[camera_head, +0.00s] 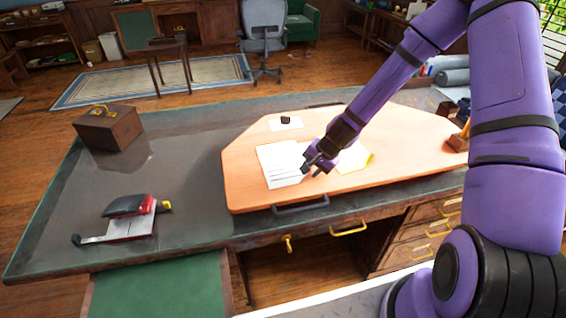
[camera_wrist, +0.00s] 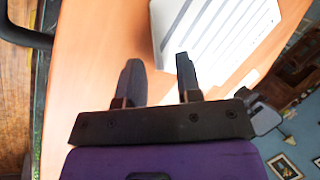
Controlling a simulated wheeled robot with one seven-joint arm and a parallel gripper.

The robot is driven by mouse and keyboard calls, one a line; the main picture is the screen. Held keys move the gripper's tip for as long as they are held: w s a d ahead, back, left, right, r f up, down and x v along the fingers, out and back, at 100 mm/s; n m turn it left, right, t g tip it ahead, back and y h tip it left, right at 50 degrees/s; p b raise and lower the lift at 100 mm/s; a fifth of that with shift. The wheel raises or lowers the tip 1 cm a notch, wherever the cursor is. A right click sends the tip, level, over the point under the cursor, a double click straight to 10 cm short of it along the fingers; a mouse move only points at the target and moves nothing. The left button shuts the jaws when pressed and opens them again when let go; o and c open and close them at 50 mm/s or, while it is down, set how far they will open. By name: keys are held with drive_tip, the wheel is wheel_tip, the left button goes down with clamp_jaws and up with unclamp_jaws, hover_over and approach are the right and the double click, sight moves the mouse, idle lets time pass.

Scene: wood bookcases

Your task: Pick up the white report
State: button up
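The white report (camera_head: 280,164) is a stack of white sheets with grey lines, lying on the orange wooden tray (camera_head: 243,190) on the desk. It also shows in the wrist view (camera_wrist: 215,30), at the upper middle and right. My gripper (camera_head: 312,166) is at the report's right edge in the head view. In the wrist view my gripper (camera_wrist: 160,75) has its two dark fingers apart with nothing between them. The right finger overlaps the report's edge in the picture; I cannot tell whether it touches.
A yellow-edged paper (camera_head: 354,158) lies right of my gripper. A small black item (camera_head: 286,120) sits on a white sheet behind. A wooden box (camera_head: 108,127) and a red-black hole punch (camera_head: 130,206) stand on the desk's left. The tray has dark handles (camera_head: 301,205).

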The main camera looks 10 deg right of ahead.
drive_tip(key=shift+a+f, duration=0.1)
drive_tip(key=shift+f, duration=0.2)
clamp_jaws()
drive_tip(key=shift+r, duration=0.1)
